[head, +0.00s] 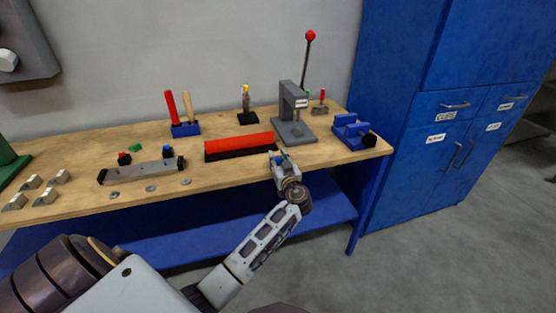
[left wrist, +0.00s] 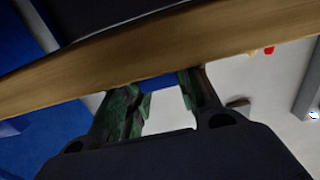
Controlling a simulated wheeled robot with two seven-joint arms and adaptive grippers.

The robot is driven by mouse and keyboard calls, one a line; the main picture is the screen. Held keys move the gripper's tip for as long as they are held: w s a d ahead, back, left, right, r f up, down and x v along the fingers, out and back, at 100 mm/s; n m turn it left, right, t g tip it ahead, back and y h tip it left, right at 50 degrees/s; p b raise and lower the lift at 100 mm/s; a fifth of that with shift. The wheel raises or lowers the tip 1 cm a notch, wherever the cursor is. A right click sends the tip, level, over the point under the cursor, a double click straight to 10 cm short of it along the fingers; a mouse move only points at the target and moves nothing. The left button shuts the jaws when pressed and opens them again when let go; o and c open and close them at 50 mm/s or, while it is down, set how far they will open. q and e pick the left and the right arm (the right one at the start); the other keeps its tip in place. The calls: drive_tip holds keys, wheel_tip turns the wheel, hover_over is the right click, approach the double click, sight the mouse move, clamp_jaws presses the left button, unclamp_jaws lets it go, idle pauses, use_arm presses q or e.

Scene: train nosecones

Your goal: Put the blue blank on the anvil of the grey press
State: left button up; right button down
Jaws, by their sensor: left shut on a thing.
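The grey press (head: 287,100) stands on the wooden bench at the right of centre in the head view, with a lever topped by a red ball. Its grey base (head: 299,135) faces the bench front; the anvil is too small to make out clearly. My left gripper (head: 279,157) is at the front edge of the bench, in front of the press and apart from it. It is shut on the blue blank (head: 280,160), of which only a small blue patch shows. My right gripper is not in view.
A red and black block (head: 239,146) lies left of my left gripper. A blue vise (head: 351,130) stands right of the press. A tool holder (head: 186,129), a grey bar (head: 142,173) and several washers are farther left. The bench edge (left wrist: 160,65) crosses the left wrist view.

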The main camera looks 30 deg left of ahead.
use_arm(q)
drive_tip(key=o, duration=0.9)
drive_tip(key=shift+o, duration=0.2)
drive_tip(key=shift+p, duration=0.55)
drive_tip(key=shift+d, duration=0.1)
drive_tip(key=b+v, duration=0.1)
drive_tip(key=v, duration=1.2)
drive_tip(key=shift+s+d, duration=0.15)
drive_tip(key=shift+s, duration=0.1)
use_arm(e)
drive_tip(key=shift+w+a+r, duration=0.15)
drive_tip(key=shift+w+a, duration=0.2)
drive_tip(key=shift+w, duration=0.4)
